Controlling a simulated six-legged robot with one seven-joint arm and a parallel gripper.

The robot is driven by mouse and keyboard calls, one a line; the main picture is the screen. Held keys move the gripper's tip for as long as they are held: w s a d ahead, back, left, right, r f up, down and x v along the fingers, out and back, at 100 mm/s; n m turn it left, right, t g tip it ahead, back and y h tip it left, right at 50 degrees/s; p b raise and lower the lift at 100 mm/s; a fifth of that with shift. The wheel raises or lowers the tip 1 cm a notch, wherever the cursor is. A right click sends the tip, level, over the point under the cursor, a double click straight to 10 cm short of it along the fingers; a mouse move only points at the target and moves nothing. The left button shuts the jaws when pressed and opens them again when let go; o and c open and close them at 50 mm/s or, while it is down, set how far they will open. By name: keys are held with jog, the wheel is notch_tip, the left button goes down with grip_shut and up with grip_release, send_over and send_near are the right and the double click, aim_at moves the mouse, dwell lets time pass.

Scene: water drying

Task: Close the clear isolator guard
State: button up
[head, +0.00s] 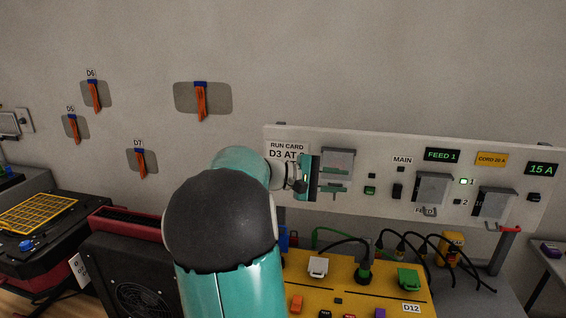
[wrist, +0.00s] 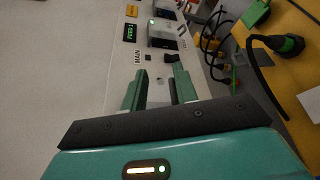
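My gripper (head: 330,175) reaches to the left part of the grey control panel (head: 385,215); its two green fingers stand apart. In the wrist view my gripper (wrist: 160,82) is open, with pale surface showing between the fingers. A grey see-through cover (head: 338,160) with a frame is right at the fingers in the head view; whether they touch it I cannot tell. Two similar smoky covers with bottom handles are on the panel further right, one under FEED 1 (head: 433,188) and one at the right (head: 497,203). Which one the task means is not labelled legibly.
A yellow bench block (head: 350,290) with plugs and black cables (head: 400,245) lies below the panel. A red-topped post (head: 505,240) stands at right. Orange-handled tools (head: 200,100) hang on the wall. The wall above the panel is clear.

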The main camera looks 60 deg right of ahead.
jog(key=w+a+r+n, duration=0.1)
jog(key=w+a+r, duration=0.2)
jog(key=w, duration=0.2)
jog(key=w+a+r+n+y, duration=0.1)
jog(key=w+a+r, duration=0.2)
jog(key=w, duration=0.3)
jog(key=shift+w+a, duration=0.25)
jog(key=shift+a, duration=0.3)
jog(key=shift+f, duration=0.1)
jog(key=shift+m, duration=0.5)
jog(key=x, duration=0.4)
jog(key=f+x, duration=0.1)
jog(key=x, duration=0.9)
jog(key=shift+w+f, duration=0.2)
jog(key=shift+f, duration=0.15)
grip_shut()
